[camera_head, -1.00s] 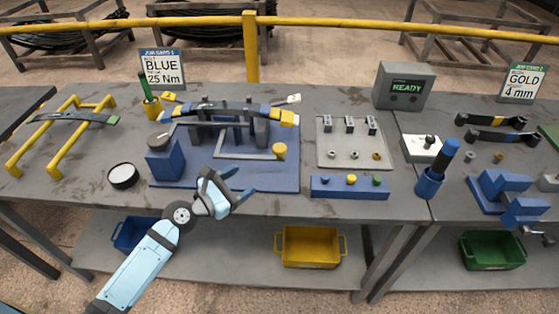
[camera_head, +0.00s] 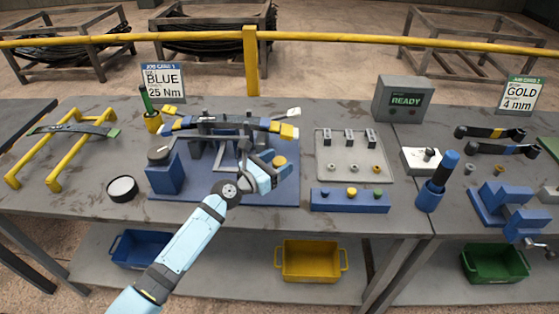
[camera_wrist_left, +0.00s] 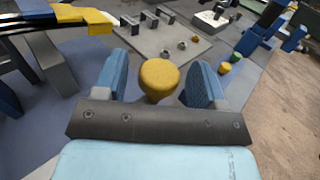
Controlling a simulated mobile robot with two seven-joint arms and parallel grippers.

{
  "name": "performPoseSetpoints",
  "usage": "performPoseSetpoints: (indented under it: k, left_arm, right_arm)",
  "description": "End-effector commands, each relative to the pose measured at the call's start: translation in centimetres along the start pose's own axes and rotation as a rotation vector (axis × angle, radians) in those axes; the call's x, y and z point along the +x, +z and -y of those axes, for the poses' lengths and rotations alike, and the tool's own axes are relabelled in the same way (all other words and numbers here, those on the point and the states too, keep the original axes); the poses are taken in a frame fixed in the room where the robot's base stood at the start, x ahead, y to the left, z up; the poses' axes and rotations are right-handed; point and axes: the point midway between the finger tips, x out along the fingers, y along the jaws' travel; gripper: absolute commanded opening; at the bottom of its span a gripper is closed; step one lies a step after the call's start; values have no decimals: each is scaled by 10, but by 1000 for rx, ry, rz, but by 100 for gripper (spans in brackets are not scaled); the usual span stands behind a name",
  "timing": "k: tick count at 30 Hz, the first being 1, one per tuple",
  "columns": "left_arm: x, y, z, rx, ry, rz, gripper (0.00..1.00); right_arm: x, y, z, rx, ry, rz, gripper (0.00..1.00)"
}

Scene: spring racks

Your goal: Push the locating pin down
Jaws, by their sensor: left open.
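A round yellow knob (camera_head: 280,160) sits at the right part of the blue fixture plate (camera_head: 285,190). In the left wrist view the knob (camera_wrist_left: 159,76) is between the two blue finger pads, with a gap on each side. My left gripper (camera_head: 274,170) is open around it, apart from it. Which part is the locating pin is not clear; the knob's stem is mostly hidden. A leaf spring with yellow and blue bands (camera_head: 230,124) lies across the fixture. My right gripper is out of view.
A blue box with coloured buttons (camera_head: 349,201) stands right of the fixture plate. Behind it is a light tray with small parts (camera_head: 373,171). A blue block with a dial (camera_head: 165,172) and a round black-rimmed dish (camera_head: 122,188) are at the left.

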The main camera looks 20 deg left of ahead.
Motion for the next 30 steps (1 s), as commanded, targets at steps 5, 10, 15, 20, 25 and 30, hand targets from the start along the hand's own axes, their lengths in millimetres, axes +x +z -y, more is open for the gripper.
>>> performPoseSetpoints:
  k: [5, 10, 15, 20, 25, 30]
  left_arm:
    - [10, 0, 0, 1, 0, 0, 64]
    - [10, 0, 0, 1, 0, 0, 64]
    - [10, 0, 0, 1, 0, 0, 44]
    - [10, 0, 0, 1, 0, 0, 7]
    - [10, -5, 0, 0, 0, -1, 0]
    - [9, -31, 0, -1, 0, -4, 0]
  right_arm:
    - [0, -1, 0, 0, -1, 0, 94]
    - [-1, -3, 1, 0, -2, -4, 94]
    - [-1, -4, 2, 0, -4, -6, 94]
    - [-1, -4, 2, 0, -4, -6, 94]
    - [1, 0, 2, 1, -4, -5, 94]
    - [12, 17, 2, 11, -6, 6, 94]
